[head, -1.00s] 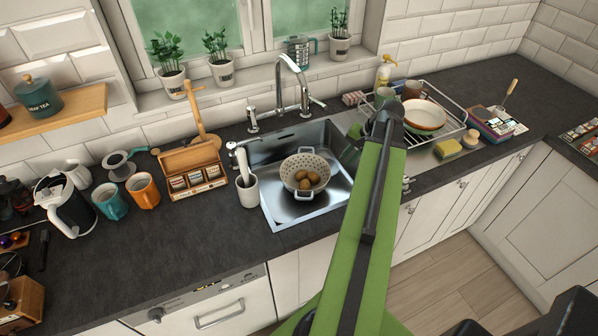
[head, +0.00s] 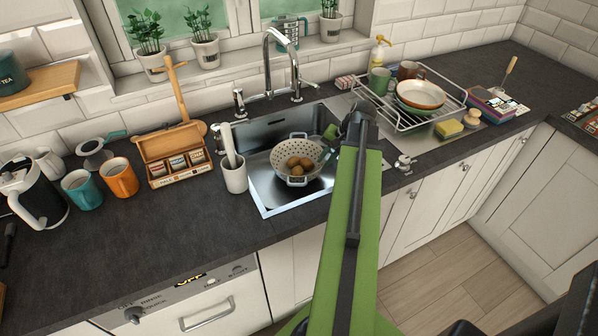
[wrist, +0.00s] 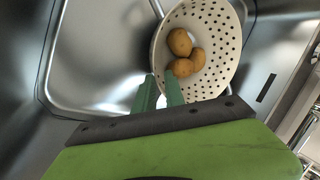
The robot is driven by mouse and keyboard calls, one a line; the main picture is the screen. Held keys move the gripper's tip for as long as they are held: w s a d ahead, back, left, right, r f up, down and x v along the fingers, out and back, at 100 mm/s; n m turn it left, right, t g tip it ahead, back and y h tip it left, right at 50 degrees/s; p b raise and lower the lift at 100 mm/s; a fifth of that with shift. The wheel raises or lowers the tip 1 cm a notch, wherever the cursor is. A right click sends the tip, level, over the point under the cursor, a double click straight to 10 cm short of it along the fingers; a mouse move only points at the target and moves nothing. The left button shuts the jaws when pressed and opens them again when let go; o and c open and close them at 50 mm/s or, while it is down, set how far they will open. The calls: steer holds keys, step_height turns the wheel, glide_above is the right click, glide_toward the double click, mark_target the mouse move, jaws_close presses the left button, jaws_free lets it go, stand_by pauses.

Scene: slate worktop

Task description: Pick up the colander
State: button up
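The colander (head: 284,154) is a cream, perforated bowl with grey handles, standing in the steel sink basin and holding several brown potatoes (head: 300,164). In the wrist view the colander (wrist: 222,62) fills the upper middle, with the potatoes (wrist: 182,66) inside. My gripper (wrist: 160,80) shows there as two green fingers with a gap between them, at the colander's near left rim. The right finger overlaps the bowl and the left finger is just outside it. I cannot tell whether they touch. In the head view my gripper (head: 330,132) is at the colander's right side, partly hidden by my arm.
The sink (head: 268,194) surrounds the colander, with the tap (head: 268,70) behind. A white utensil pot (head: 234,176) stands close at its left edge. A dish rack (head: 385,115) with bowls and mugs is at right. The front left worktop is clear.

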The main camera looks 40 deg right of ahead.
steer(key=b+x, duration=0.4)
steer(key=x, duration=0.1)
steer(key=shift+w+f+b, duration=0.1)
steer(key=shift+f+b, duration=0.1)
steer(key=shift+b, duration=0.1)
steer(key=shift+r, duration=0.15)
jaws_close()
stand_by(0.8)
steer(key=shift+r, duration=0.1)
